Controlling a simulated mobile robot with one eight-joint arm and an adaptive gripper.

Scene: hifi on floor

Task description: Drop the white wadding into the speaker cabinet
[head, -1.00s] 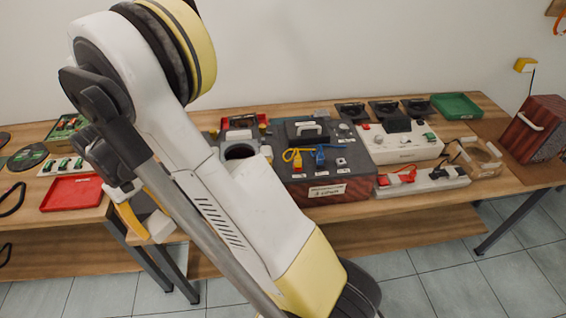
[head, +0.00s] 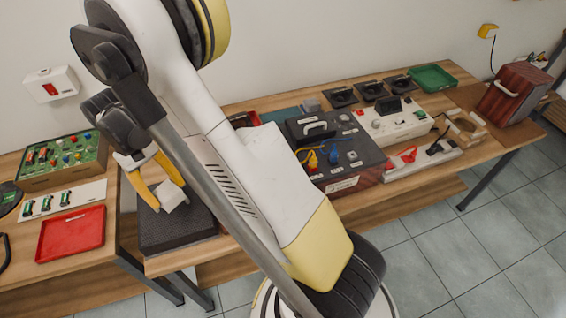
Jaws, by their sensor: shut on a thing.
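My gripper (head: 168,198), with yellow fingers, is shut on a small white block that looks like the white wadding (head: 174,195). It holds it over a dark speckled block (head: 180,230) at the left end of the middle table; I cannot tell whether they touch. A reddish-brown wooden box (head: 514,92) with a pale handle-like piece, which looks like the speaker cabinet, stands at the far right end, well away from my gripper. I cannot see an opening in it. My arm hides part of the middle table.
A red tray (head: 72,234) and a board with coloured parts (head: 62,160) lie on the left table. A dark box with plugs (head: 335,160), a white panel unit (head: 392,122), a power strip (head: 420,158) and a green tray (head: 433,78) crowd the middle table.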

